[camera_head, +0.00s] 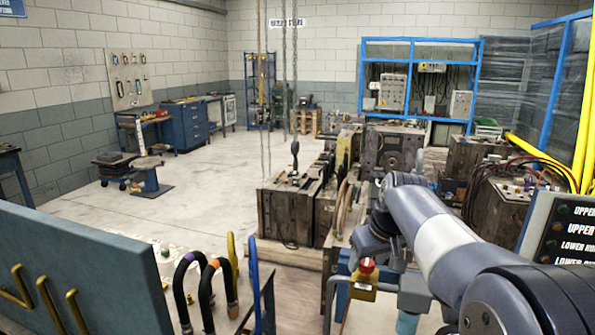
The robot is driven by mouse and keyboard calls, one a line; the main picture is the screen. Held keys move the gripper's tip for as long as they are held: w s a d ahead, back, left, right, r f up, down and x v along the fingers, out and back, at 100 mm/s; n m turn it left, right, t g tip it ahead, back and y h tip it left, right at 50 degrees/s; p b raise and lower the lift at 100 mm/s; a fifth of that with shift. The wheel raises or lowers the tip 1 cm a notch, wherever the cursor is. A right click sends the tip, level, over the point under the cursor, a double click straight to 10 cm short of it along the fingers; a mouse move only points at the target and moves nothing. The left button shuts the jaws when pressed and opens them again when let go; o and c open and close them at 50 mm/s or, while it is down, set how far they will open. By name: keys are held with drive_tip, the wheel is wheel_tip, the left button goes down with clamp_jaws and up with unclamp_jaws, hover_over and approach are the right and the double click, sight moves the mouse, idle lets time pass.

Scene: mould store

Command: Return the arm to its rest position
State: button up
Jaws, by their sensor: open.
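My arm comes in from the lower right corner and reaches toward the middle of the view. Its grey and white links rise to an elbow and then bend down behind the forearm. I cannot make out my gripper or its fingertips; the end of the arm is hidden or out of view. No held object shows.
Large worn mould blocks (285,213) stand beyond the arm, with chains (294,85) hanging above. A red button on a yellow box (364,275) is close below the arm. A control panel (567,232) stands right. Curved hoses (205,290) rise front left.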

drive_tip(key=shift+n+y, duration=0.3)
drive_tip(key=shift+n, duration=0.5)
drive_tip(key=shift+v, duration=1.05)
